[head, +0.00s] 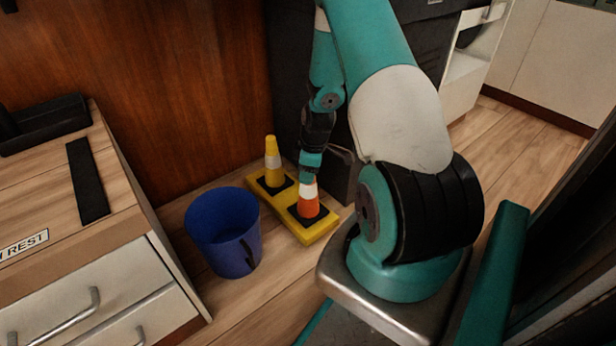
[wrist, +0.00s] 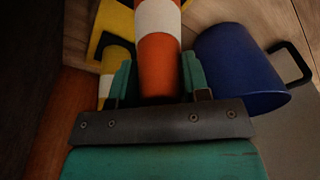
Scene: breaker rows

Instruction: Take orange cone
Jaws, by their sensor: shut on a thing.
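The orange cone (head: 308,206) has a white band and stands on a black square base at the near end of a yellow board. My gripper (head: 309,172) is at its top, pointing down. In the wrist view the orange cone (wrist: 158,64) lies between the two teal fingers of my gripper (wrist: 158,80), which are shut on it. The cone's tip is hidden by the gripper. In the head view its base appears to be on the yellow board (head: 318,229); I cannot tell whether it is lifted slightly.
A yellow cone (head: 273,160) with a pale band stands at the board's far end. A blue bucket (head: 225,232) with a dark handle stands close to the left. A drawer cabinet (head: 100,290) is at the left, and a wood panel (head: 130,70) stands behind.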

